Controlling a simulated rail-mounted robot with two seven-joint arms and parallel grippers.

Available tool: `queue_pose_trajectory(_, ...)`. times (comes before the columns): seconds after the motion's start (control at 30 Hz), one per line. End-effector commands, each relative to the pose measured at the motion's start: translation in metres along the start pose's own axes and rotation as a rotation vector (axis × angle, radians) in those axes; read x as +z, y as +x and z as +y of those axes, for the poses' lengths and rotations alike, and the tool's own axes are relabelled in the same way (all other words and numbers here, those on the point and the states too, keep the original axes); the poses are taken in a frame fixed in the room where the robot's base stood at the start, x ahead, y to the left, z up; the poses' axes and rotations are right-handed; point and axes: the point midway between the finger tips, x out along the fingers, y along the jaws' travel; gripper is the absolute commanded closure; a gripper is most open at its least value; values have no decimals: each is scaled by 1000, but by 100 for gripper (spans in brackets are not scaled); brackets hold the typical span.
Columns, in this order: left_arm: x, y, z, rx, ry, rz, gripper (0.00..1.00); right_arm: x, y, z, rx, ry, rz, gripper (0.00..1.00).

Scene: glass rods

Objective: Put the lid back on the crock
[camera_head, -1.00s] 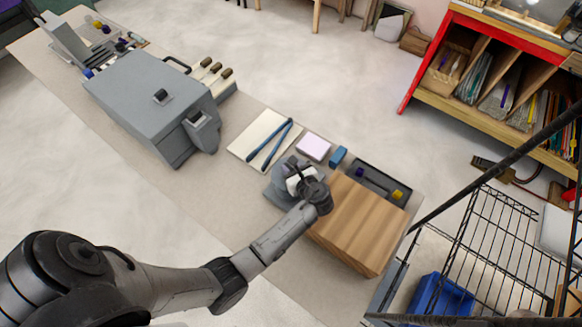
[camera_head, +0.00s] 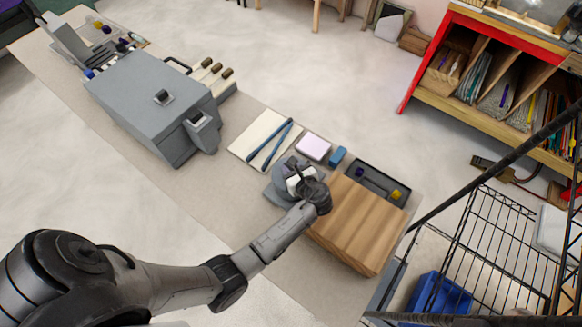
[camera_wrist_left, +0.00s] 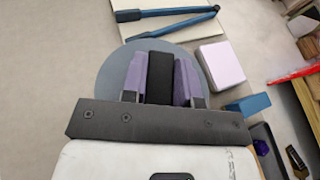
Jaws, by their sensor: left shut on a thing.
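My left gripper (camera_head: 296,166) is over the table beside the wooden block. In the left wrist view its two purple-padded fingers (camera_wrist_left: 160,78) are shut on the black knob (camera_wrist_left: 160,70) of a round blue-grey lid (camera_wrist_left: 112,72). The lid (camera_head: 277,190) also shows in the head view as a grey round edge under the gripper. The crock is hidden under the lid and gripper, and I cannot tell how the lid sits on it. My right gripper is not in view.
A wooden block (camera_head: 355,225) stands close to the right. A white sheet with blue tongs (camera_head: 270,143), a pale lilac block (camera_head: 313,147), a small blue block (camera_head: 337,156) and a dark tray (camera_head: 375,176) lie behind. A grey box (camera_head: 150,100) stands left.

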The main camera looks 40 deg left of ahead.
Motion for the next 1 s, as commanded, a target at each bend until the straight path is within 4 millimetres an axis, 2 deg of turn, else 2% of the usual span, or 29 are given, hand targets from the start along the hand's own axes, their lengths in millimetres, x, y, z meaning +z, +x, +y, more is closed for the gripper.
queue_pose_trajectory(1.0,-10,4,0,-1,0,-1,100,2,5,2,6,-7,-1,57)
